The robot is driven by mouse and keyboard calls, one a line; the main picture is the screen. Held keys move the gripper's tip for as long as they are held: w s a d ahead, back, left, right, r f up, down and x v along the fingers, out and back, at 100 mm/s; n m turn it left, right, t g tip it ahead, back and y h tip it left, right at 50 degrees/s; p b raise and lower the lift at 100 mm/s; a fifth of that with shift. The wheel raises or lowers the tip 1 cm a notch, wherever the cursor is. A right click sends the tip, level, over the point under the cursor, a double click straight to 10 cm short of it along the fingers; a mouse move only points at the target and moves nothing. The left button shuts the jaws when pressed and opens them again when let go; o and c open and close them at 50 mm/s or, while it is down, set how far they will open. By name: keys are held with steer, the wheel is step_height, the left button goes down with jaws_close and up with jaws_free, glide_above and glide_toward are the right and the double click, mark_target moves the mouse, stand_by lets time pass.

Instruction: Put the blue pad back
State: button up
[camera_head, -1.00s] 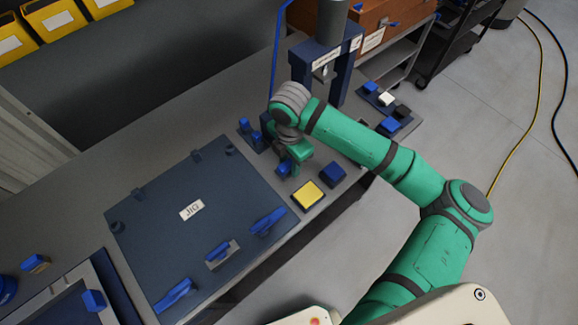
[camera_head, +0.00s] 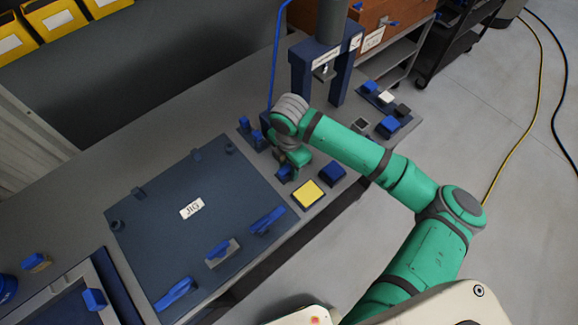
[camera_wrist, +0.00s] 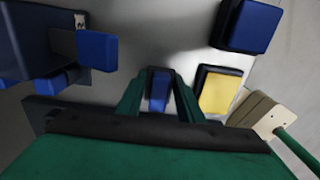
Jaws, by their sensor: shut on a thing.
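My gripper (camera_head: 287,168) is low over the bench, between the dark jig plate (camera_head: 165,215) and a yellow pad (camera_head: 308,194). In the wrist view, my gripper (camera_wrist: 159,92) is shut on a small blue pad (camera_wrist: 159,93) with a dark edge. The held blue pad also shows in the head view (camera_head: 283,173); whether it touches the bench is unclear. The yellow pad (camera_wrist: 220,91) is just right of the fingers in the wrist view. Another blue block (camera_head: 332,173) with a dark base sits beyond it, and also shows in the wrist view (camera_wrist: 248,22).
A dark press (camera_head: 300,75) stands behind my gripper. Blue clamp parts (camera_head: 250,133) are left of my wrist, and blue handles (camera_head: 267,221) rise from the jig's front edge. A tray of blue, white and dark blocks (camera_head: 408,127) is at the right bench end.

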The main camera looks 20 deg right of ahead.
mark_target(288, 164)
steer(key=o, duration=1.1)
steer(key=shift+f, duration=0.3)
steer(key=shift+s, duration=0.1)
steer(key=shift+d+r, duration=0.1)
step_height(288, 164, up, 12)
steer(key=shift+w, duration=0.45)
steer(key=shift+f, duration=0.2)
